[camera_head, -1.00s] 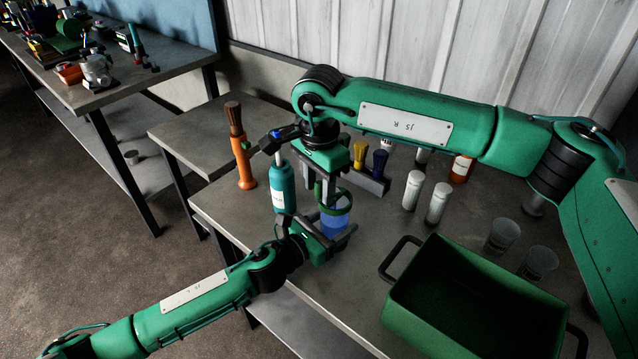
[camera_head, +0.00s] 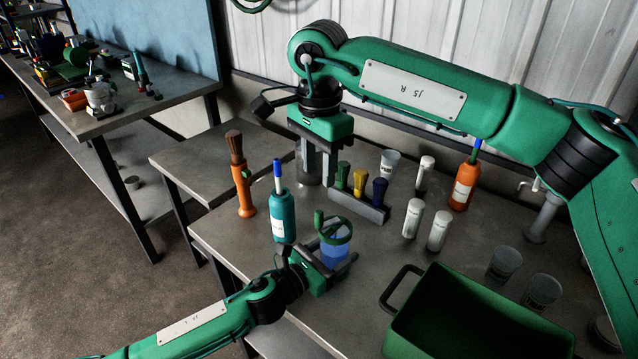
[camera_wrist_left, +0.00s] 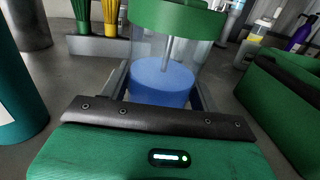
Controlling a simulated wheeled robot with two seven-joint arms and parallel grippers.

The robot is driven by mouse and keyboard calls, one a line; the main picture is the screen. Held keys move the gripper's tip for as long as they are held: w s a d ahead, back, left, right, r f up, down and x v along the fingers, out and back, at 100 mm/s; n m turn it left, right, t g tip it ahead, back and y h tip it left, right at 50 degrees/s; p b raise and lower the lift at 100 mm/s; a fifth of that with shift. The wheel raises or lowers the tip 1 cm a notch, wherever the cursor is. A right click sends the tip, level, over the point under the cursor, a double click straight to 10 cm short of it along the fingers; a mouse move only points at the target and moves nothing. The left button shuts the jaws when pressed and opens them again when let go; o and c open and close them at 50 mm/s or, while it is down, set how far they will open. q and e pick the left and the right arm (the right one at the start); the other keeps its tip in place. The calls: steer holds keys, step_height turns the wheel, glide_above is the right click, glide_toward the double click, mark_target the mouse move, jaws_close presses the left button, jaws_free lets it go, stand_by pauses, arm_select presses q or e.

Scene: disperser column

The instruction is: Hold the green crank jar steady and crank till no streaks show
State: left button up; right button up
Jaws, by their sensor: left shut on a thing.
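The crank jar (camera_head: 335,252) is a clear jar with a green crank lid (camera_head: 333,230) and blue liquid low inside. It stands upright on the table. My left gripper (camera_head: 338,270) is shut around its lower part. In the left wrist view the jar (camera_wrist_left: 163,82) sits between the fingers, and the blue looks even, with no streaks that I can make out. The crank's upright green knob (camera_head: 318,219) is on the left of the lid. My right gripper (camera_head: 318,163) hangs above and behind the jar, apart from it, its fingers spread and empty.
A teal bottle (camera_head: 283,215) and an orange brush (camera_head: 243,190) stand left of the jar. A rack (camera_head: 372,211) with coloured-handled brushes is behind it. White-capped tubes (camera_head: 438,231), an orange bottle (camera_head: 464,187) and a green crate (camera_head: 400,322) are to the right.

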steer(key=shift+r, duration=0.3)
arm_select(q)
steer(key=o, duration=1.3)
